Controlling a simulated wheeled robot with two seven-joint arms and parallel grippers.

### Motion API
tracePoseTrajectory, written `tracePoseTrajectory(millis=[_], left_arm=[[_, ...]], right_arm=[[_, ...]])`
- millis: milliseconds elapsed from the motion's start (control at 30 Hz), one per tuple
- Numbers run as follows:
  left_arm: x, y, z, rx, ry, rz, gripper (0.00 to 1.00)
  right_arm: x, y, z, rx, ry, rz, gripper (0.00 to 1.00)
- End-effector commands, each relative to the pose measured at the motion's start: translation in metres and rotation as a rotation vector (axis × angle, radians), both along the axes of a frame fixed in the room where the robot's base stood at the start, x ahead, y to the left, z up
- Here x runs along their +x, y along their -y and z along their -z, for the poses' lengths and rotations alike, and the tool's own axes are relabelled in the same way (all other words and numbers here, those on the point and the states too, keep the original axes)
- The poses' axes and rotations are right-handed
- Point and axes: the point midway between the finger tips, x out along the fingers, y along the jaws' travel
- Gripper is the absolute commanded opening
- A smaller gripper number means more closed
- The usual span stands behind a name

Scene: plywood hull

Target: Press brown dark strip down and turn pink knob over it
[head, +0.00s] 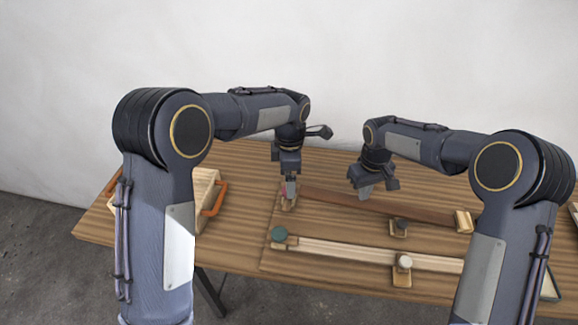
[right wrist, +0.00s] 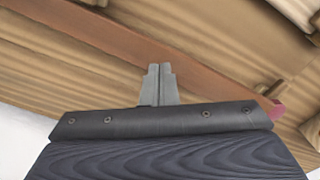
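The dark brown strip (head: 412,210) runs from the block at the left to the block at the right on the plywood board. In the right wrist view the strip (right wrist: 130,55) crosses behind my fingers. The pink knob (head: 284,192) is at the strip's left end, partly hidden by my left gripper (head: 291,188); it shows at the right in the right wrist view (right wrist: 276,109). My left gripper points down at the knob; its grip is unclear. My right gripper (head: 364,193) points down over the strip, its fingers (right wrist: 158,82) together with nothing between them. Contact with the strip is unclear.
A pale strip (head: 340,250) lies nearer, with a green knob (head: 279,234) at its left end and a grey-white knob (head: 403,262) beside it. Another grey knob (head: 401,223) stands by the brown strip. A wooden box with orange handles (head: 216,199) stands left.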

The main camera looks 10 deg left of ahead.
Motion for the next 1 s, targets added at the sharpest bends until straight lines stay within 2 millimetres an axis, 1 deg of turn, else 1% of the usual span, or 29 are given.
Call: tracePoseTrajectory(millis=[33,200,300,433,600,900,933,1000], left_arm=[[-0.001,-0.001,0.011,0.001,-0.006,-0.001,0.91],[-0.001,-0.001,0.045,0.002,-0.007,0.001,0.91],[-0.001,0.000,0.062,0.000,-0.005,0.001,0.91],[-0.001,-0.001,0.080,0.000,-0.003,0.001,0.91],[-0.001,0.000,0.091,0.000,-0.002,0.002,0.91],[-0.001,0.000,0.094,-0.001,-0.001,0.002,0.91],[-0.001,0.000,0.094,-0.001,-0.001,0.002,0.90],[-0.001,-0.001,0.094,-0.001,-0.001,0.002,0.81]], right_arm=[[0.000,0.000,0.000,0.000,0.000,0.000,0.00],[0.000,0.000,0.000,0.000,0.000,0.000,0.00],[0.000,0.000,0.000,0.000,0.000,0.000,0.00],[0.000,0.000,0.000,0.000,0.000,0.000,0.00],[0.000,0.000,0.000,0.000,0.000,0.000,0.00],[0.000,0.000,0.000,0.000,0.000,0.000,0.00],[0.000,0.000,0.000,0.000,0.000,0.000,0.00],[0.000,0.000,0.000,0.000,0.000,0.000,0.00]])
